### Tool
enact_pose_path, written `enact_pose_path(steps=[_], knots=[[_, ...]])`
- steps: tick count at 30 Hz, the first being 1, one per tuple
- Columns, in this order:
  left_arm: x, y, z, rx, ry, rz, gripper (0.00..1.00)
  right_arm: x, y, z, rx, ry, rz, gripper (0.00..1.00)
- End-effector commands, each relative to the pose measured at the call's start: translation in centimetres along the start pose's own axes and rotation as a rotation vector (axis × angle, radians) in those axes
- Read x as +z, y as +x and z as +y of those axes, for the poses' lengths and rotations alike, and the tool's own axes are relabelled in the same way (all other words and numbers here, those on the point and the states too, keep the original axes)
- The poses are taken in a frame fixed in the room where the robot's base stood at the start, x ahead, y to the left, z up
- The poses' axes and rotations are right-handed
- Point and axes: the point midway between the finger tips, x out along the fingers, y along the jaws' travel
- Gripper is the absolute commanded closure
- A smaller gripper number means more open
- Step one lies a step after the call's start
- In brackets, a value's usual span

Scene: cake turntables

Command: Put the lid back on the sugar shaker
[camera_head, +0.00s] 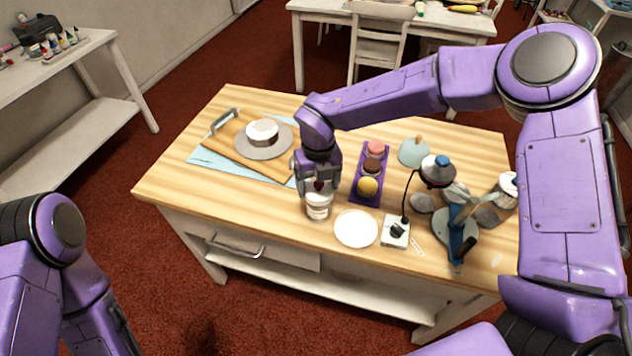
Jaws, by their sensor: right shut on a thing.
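The sugar shaker (317,212) looks like a small clear jar with white contents. It stands near the front edge of the wooden table, left of a white plate. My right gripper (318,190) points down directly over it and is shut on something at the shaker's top. This is most likely the lid, but the fingers hide it. I cannot tell whether the lid touches the jar's rim. Of my left arm only links show at the lower left; its gripper is out of view.
The white plate (356,229) and a small white box with a dark cable (396,232) lie right of the shaker. A purple tray (358,192) with round cakes is behind. A blue-and-grey stand (457,235) is at right. A cake turntable (279,143) stands on a board at left.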

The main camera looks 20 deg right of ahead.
Motion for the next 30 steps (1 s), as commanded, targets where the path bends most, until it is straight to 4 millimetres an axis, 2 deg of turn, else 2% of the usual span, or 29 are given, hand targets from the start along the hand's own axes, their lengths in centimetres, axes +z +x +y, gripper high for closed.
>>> enact_pose_path(steps=[12,13,15,30], knots=[[-0.02,-0.05,0.0,0.0,0.0,0.0,0.42,0.01,0.16,0.0,0.0,0.001,0.0,0.51],[-0.02,-0.05,-0.01,0.0,0.0,0.0,0.42,0.01,0.16,0.0,0.0,0.001,0.0,0.19],[-0.02,-0.05,0.0,0.0,0.0,0.0,0.42,0.01,0.16,0.0,0.0,0.001,0.0,0.0],[-0.02,-0.05,-0.01,0.0,0.0,0.0,0.42,0.0,0.16,0.01,0.0,0.0,0.0,0.0]])
